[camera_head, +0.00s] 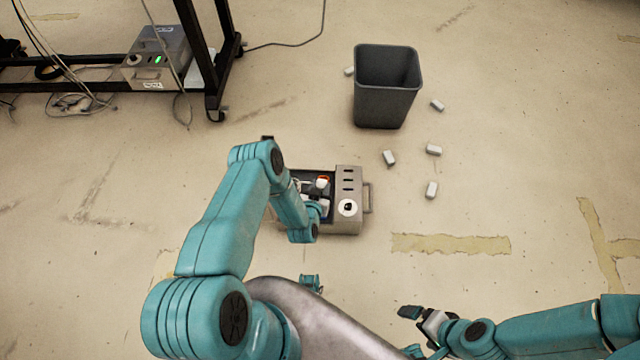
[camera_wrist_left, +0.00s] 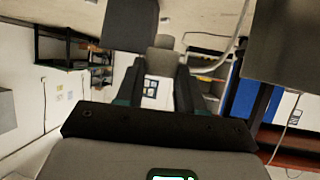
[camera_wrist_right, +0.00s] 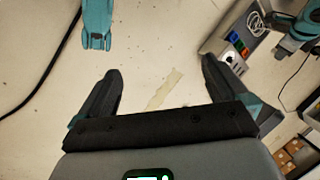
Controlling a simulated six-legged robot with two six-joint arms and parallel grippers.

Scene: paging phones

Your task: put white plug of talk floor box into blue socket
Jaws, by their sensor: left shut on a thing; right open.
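The grey talk floor box (camera_head: 348,180) lies on the floor in the middle of the head view, partly behind my left arm. In the right wrist view, its blue socket (camera_wrist_right: 233,37) lines up with a green and an orange one. My left gripper (camera_wrist_left: 159,76) is shut on a white piece with dark square marks, which looks like the white plug (camera_wrist_left: 151,92). In the head view, my left arm hides this grip, so its distance from the blue socket is unclear. My right gripper (camera_wrist_right: 160,70) is open and empty, low at the right, apart from the box.
A dark grey bin (camera_head: 385,95) stands behind the box, with several small white blocks (camera_head: 433,150) around it. A black rack with another grey box (camera_head: 155,60) and loose cables is at back left. The floor at right is mostly clear.

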